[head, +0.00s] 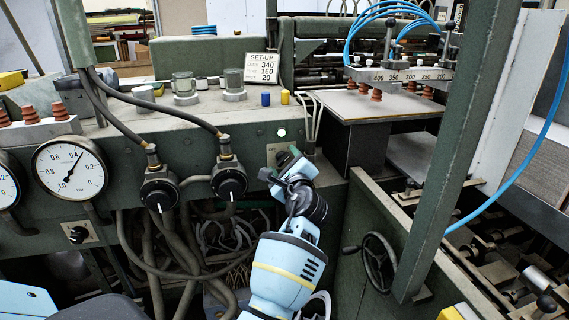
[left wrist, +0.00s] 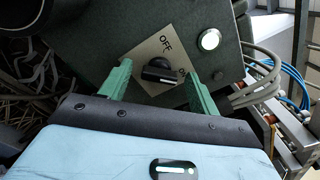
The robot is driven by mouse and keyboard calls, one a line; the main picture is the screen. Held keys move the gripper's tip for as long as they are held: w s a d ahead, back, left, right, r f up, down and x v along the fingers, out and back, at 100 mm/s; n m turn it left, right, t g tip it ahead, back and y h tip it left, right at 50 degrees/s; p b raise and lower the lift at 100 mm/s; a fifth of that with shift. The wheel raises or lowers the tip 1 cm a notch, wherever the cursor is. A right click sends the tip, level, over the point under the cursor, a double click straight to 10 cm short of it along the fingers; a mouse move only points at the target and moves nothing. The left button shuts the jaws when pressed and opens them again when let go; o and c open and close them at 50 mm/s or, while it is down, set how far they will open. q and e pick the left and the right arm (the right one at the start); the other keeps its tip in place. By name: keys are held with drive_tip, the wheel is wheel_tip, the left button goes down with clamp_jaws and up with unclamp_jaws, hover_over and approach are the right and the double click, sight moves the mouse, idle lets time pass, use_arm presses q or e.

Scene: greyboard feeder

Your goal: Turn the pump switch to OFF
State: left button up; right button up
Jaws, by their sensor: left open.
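The pump switch is a black rotary knob (left wrist: 160,70) on a pale metal plate (left wrist: 150,52) on the green machine panel. In the left wrist view, OFF is printed above the knob and another, partly hidden label sits to its right. The knob's grip lies roughly crosswise, towards the right label rather than OFF. My left gripper (left wrist: 158,72) is open, with its green fingers on either side of the knob; I cannot tell whether they touch it. In the head view my left gripper (head: 284,164) is at the plate and hides the knob. My right gripper is not in view.
A lit white button (left wrist: 209,39) sits close to the right of the plate. Pressure gauges (head: 70,168) and two black dial knobs (head: 229,182) are to the left. Loose hoses hang below the panel. A green post (head: 452,150) and handwheel (head: 378,262) stand to the right.

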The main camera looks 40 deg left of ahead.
use_arm(q)
drive_tip(key=c, duration=1)
